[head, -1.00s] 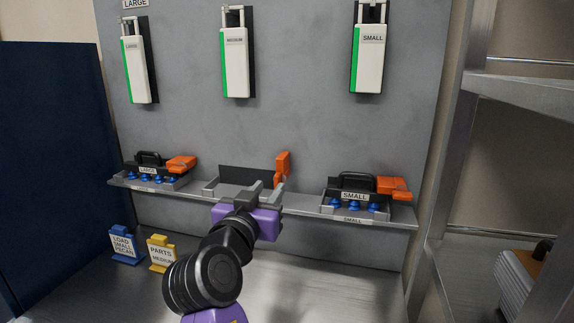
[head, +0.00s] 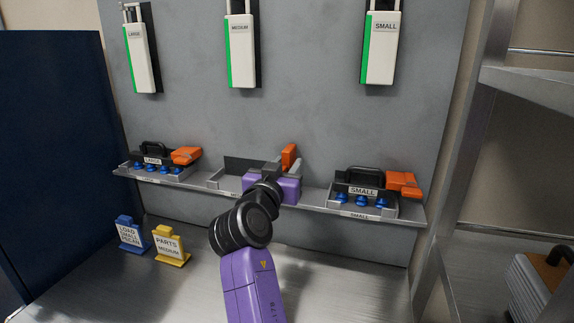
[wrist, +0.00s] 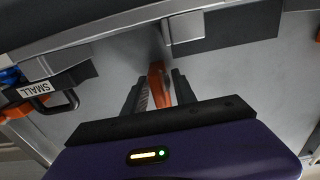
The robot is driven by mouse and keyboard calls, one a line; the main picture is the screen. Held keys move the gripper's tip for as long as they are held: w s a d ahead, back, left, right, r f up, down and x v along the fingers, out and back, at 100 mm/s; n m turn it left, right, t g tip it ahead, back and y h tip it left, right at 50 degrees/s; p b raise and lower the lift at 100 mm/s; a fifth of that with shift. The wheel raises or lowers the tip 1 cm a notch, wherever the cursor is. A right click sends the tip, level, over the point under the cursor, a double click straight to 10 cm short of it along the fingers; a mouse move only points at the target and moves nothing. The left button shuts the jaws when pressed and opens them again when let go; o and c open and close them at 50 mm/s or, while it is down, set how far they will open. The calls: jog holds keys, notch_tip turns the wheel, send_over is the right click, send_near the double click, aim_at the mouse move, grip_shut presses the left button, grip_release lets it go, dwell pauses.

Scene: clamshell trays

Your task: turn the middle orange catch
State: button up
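The middle orange catch (head: 289,155) stands upright at the right end of the middle tray (head: 215,184) on the shelf. My gripper (head: 282,168) is in front of the catch and hides its lower part. In the wrist view the catch (wrist: 157,84) lies between the two fingers of my gripper (wrist: 159,88). The fingers are apart, with a gap visible on the right side of the catch. Contact on the left side cannot be told. The middle tray shows a dark upright panel (head: 240,165) and no blue pieces in its visible part.
The large tray (head: 128,170) at left and small tray (head: 383,211) at right hold blue pieces, with orange catches (head: 187,155) and (head: 402,180) lying sideways. Three white dispensers hang above. A blue sign (head: 130,235) and yellow sign (head: 169,245) stand on the bench at left.

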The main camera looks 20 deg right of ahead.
grip_shut()
jog(key=shift+n, duration=0.4)
jog(key=n, duration=0.2)
jog(key=n+p, duration=0.2)
jog(key=n, duration=0.1)
jog(key=shift+w+a+r+n, duration=0.1)
jog(key=shift+w+a+n, duration=0.05)
jog(key=shift+a+n, duration=0.15)
jog(key=n+p, duration=0.2)
jog(key=n, duration=0.1)
jog(key=n+p, duration=0.2)
jog(key=n, duration=0.1)
jog(key=shift+w+a+f, duration=0.15)
jog(key=shift+f, duration=0.05)
jog(key=n+p, duration=0.1)
jog(key=n, duration=0.1)
jog(key=n+p, duration=0.2)
jog(key=n, duration=0.1)
jog(key=shift+a+f+n, duration=0.15)
jog(key=shift+f+n, duration=0.15)
jog(key=shift+f, duration=0.1)
jog(key=shift+p, duration=0.3)
